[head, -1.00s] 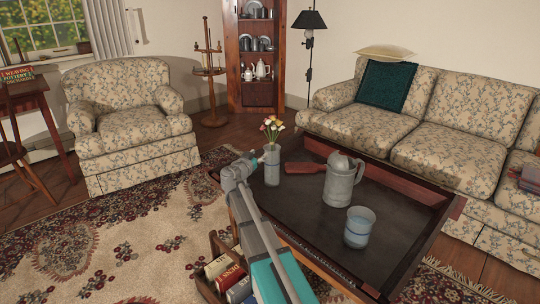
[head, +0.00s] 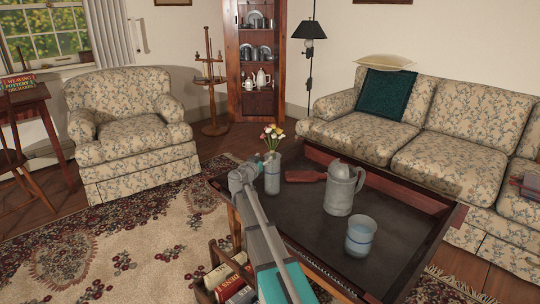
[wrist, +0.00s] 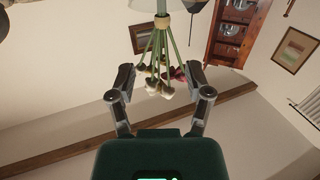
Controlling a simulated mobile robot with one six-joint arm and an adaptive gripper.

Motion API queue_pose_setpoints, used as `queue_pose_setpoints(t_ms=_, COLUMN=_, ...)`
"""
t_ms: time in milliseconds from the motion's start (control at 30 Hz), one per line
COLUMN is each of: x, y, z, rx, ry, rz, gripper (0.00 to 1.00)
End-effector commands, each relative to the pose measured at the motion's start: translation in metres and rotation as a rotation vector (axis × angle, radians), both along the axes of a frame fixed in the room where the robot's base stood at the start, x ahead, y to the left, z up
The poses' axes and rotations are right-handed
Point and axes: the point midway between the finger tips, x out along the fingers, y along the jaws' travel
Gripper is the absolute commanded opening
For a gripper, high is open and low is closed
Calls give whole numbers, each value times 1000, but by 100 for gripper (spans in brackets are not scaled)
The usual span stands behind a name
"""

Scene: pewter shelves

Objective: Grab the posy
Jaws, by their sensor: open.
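The posy (head: 273,135) is a small bunch of red, yellow and white flowers. It stands upright in a grey vase (head: 272,176) at the far left corner of the dark tray table (head: 305,235). In the wrist view the scene is upside down; the posy's green stems (wrist: 161,47) hang from a tan band, with pale and dark red heads below. My gripper (wrist: 160,76) is open, its two fingers on either side of the posy in that picture, with gaps to both. In the head view my gripper (head: 254,166) is just left of the vase; its fingertips are hard to make out.
A lidded pewter jug (head: 340,192) and a grey-blue cup (head: 360,237) stand on the table. A reddish-brown object (head: 305,176) lies beside the vase. The table has raised edges. The armchair (head: 125,122) and sofa (head: 450,125) stand behind.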

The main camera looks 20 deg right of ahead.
Motion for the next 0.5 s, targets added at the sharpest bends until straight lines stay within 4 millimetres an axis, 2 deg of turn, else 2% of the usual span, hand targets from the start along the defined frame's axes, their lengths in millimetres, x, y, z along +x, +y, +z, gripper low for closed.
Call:
queue_pose_setpoints(t_ms=33, x=8, y=-7, z=0, rx=0, ry=0, rz=-1, gripper=65)
queue_pose_setpoints(t_ms=200, x=22, y=-24, z=0, rx=0, ry=0, rz=-1, gripper=65)
queue_pose_setpoints(t_ms=500, x=27, y=-32, z=0, rx=0, ry=0, rz=0, gripper=65)
